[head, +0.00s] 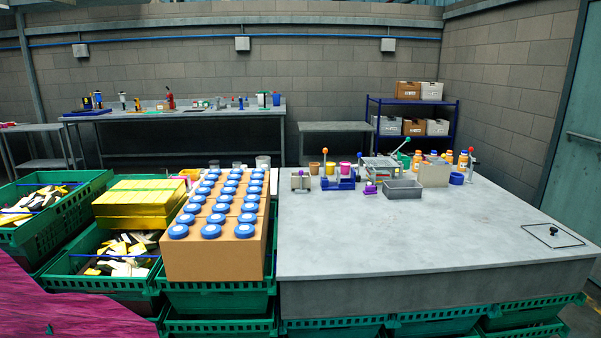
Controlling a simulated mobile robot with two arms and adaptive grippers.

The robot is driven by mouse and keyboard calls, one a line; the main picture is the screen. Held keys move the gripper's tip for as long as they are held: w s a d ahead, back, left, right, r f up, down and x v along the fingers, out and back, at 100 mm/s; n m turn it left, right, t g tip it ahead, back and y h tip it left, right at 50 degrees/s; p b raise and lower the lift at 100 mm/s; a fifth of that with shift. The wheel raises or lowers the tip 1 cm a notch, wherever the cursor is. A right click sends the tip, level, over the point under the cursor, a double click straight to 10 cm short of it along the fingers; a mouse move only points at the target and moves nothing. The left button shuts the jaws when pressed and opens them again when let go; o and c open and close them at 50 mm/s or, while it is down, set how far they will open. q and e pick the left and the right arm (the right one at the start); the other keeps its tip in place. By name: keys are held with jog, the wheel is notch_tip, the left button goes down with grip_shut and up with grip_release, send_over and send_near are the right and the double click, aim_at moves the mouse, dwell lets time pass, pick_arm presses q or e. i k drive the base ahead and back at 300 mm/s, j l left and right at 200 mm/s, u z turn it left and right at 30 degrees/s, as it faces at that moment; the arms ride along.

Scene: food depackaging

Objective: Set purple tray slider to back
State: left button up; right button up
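A small purple part (370,188), which looks like the purple slider, shows on the grey table (400,240) toward its back half. It sits at the front left of a pale frame-like device (384,168), left of a grey open tray (403,189). It is too small to tell its exact setting along its travel. Neither of my grippers shows in the head view.
Left of the slider stand a blue fixture (338,184) and a small pale box device (300,180). A beige block (434,174) and orange bottles (462,160) stand to the right. The table's front is clear.

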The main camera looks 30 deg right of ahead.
aim_at(300, 190)
jog(key=i+l+u, duration=0.1)
jog(key=i+l, duration=0.2)
jog(key=l, duration=0.15)
jog(key=i+l+u, duration=0.1)
jog(key=i+l, duration=0.2)
jog(key=l, duration=0.15)
